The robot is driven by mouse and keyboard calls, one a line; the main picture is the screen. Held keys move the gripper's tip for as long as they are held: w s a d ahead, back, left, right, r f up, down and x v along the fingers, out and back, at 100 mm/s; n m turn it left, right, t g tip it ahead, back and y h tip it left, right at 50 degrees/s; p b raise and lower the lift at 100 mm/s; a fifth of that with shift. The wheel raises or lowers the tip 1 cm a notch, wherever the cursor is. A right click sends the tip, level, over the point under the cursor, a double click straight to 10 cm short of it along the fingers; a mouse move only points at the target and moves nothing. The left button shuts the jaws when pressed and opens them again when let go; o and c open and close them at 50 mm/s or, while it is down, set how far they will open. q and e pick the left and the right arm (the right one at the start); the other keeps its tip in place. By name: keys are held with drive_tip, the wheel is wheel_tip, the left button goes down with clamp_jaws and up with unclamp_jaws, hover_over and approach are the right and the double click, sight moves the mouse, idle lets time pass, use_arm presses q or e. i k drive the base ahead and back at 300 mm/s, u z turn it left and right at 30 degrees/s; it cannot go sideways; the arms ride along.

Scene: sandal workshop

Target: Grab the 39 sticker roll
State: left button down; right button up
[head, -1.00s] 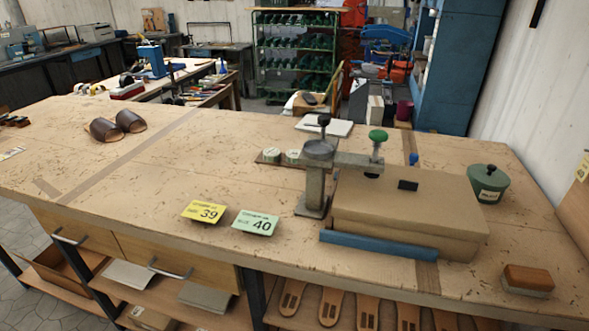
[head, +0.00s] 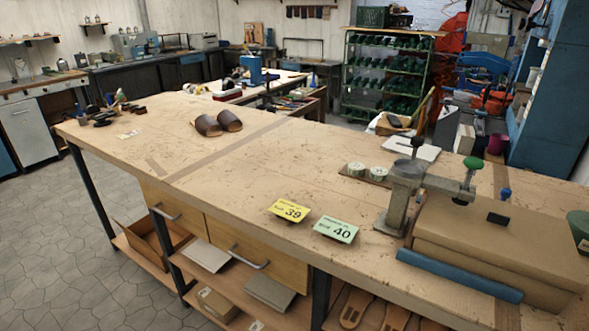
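Two small pale rolls, a left one (head: 356,169) and a right one (head: 377,173), sit side by side on a small brown board (head: 350,177) behind the press. Their print is too small to read, so I cannot tell which is 39. A yellow card marked 39 (head: 289,210) lies near the table's front edge. A green card marked 40 (head: 336,229) lies just right of it. Neither of my grippers is in view.
A metal press (head: 401,190) and a large tan box-like block (head: 500,240) with a blue front bar (head: 458,274) stand right of the rolls. Brown sandals (head: 208,125) lie farther left on the workbench (head: 240,165). The bench around the cards is mostly clear.

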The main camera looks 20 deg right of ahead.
sight(378, 174)
drive_tip(key=u, duration=0.6)
drive_tip(key=i, duration=1.2)
drive_tip(key=z, duration=0.6)
